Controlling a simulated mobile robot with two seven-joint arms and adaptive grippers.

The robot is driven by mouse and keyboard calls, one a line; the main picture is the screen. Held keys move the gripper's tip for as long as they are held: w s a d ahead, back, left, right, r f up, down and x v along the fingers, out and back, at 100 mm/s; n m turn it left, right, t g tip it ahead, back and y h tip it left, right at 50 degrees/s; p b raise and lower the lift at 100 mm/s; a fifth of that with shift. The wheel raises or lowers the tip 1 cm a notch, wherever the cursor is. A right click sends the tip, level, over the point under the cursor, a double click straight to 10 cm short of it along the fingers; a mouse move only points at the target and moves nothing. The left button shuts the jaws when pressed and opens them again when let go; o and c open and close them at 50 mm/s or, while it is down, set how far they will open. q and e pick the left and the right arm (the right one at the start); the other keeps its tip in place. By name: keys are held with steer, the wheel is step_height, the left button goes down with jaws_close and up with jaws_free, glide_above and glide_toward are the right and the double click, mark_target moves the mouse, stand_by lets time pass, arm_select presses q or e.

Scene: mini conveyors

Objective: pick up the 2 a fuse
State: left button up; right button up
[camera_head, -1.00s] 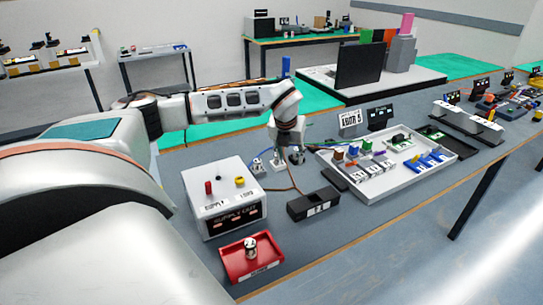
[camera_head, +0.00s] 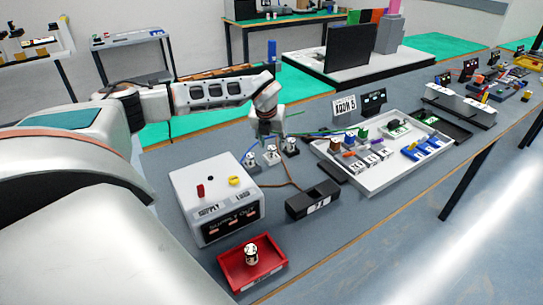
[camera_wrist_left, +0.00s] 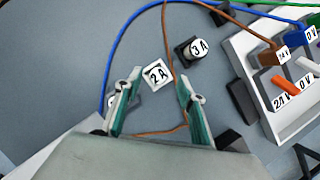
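The 2 A fuse (camera_wrist_left: 157,75) shows in the left wrist view as a small white block with its label facing me. It lies in line with the gap between the fingertips, with a visible gap on both sides. My left gripper (camera_wrist_left: 159,82) is open and empty. In the head view the gripper (camera_head: 269,132) hangs just above a row of three small fuses, and the middle one (camera_head: 271,154) looks like the 2 A. The 3 A fuse (camera_wrist_left: 198,47) stands close by to the right. My right gripper is not in view.
A white supply box (camera_head: 212,185) stands left of the row. A red tray (camera_head: 275,269) holding a fuse sits in front. Blue and brown wires run around the fuses.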

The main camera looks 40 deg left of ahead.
mark_target(272, 148)
arm_select(q)
steer(key=x, duration=0.4)
steer(key=shift+s+a+f, duration=0.1)
steer(key=shift+f, duration=0.05)
jaws_close()
